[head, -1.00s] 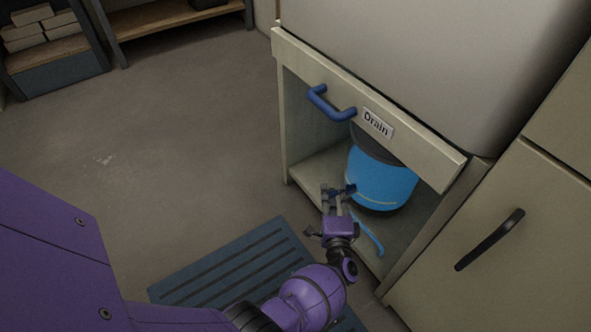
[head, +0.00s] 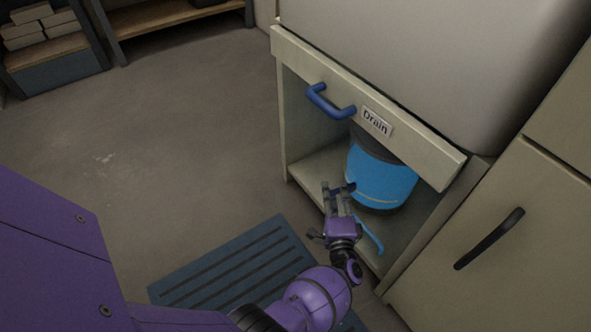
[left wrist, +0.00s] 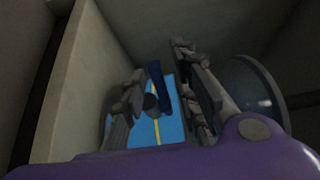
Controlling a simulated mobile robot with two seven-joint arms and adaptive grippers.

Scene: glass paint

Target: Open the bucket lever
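The blue bucket (head: 383,183) with a dark upper part stands inside the open cabinet under the Drain label. A dark blue lever (left wrist: 159,87) shows in front of the light blue bucket side (left wrist: 172,128) in the left wrist view. My left gripper (head: 339,187) is at the bucket's left front side. Its fingers are apart in the left wrist view (left wrist: 162,95), with the lever between them; I cannot tell whether either finger touches it. A light blue curved bar (head: 370,236) sticks out below the bucket, partly behind my gripper. My right gripper is not in view.
The cabinet's front rail (head: 420,143) with a blue handle (head: 328,103) hangs over the bucket. The cabinet's side walls are close. A closed door with a black handle (head: 489,239) is on the right. A slatted blue mat (head: 235,262) lies on the floor; the floor at left is clear.

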